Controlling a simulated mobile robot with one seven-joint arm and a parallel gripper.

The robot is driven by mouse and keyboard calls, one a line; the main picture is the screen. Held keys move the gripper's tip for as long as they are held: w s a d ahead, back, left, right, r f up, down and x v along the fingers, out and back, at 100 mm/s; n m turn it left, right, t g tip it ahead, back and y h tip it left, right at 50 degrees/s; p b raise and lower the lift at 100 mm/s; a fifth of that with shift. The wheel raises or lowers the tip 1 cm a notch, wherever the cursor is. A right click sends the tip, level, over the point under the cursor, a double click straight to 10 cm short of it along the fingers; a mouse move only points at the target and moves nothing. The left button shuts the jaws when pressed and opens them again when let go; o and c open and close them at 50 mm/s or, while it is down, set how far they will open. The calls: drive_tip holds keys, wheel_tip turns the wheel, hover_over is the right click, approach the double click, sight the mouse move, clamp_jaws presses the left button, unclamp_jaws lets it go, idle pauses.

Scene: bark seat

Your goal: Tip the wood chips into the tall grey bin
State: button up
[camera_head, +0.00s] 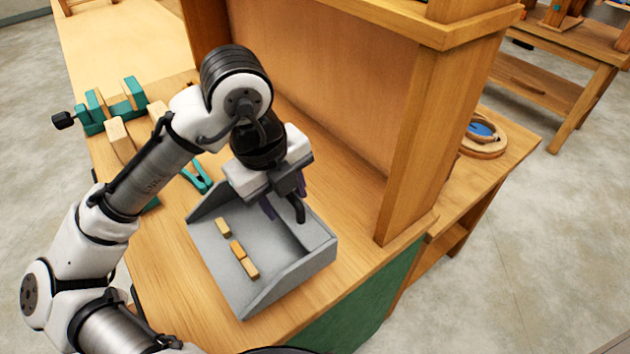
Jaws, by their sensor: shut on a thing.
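A grey open pan (215,262) with raised side walls sits at the near end of the wooden bench. Three small wood chips lie on its floor: one apart (223,227), and two end to end, an orange-brown one (237,249) and a paler one (251,268). My gripper (283,199) points down over the pan's far side, its purple fingers around a dark handle-like piece (299,210) at the pan. The gripper is shut on it, but the grip is partly hidden by the gripper body. No tall grey bin shows in this view.
A tall wooden panel (330,85) and post (430,140) stand close behind and right of the pan. Teal clamps (110,105) and wood blocks (120,138) lie left on the bench (165,255). A round wooden item (483,138) sits beyond the post. Floor is open at right.

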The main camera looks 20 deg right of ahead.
drive_tip(key=s+a, duration=0.1)
drive_tip(key=a, duration=0.1)
drive_tip(key=s+a+b, duration=0.1)
drive_tip(key=a, duration=0.2)
drive_tip(key=s+a, duration=0.1)
drive_tip(key=a, duration=0.2)
drive_tip(key=shift+a, duration=0.2)
drive_tip(key=shift+s+a+r, duration=0.15)
drive_tip(key=shift+a+r, duration=0.15)
drive_tip(key=shift+r, duration=0.1)
drive_tip(key=shift+r+y+p, duration=0.5)
drive_tip(key=shift+r+p, duration=0.1)
drive_tip(key=shift+p, duration=0.65)
drive_tip(key=shift+g, duration=0.3)
drive_tip(key=shift+s, duration=0.1)
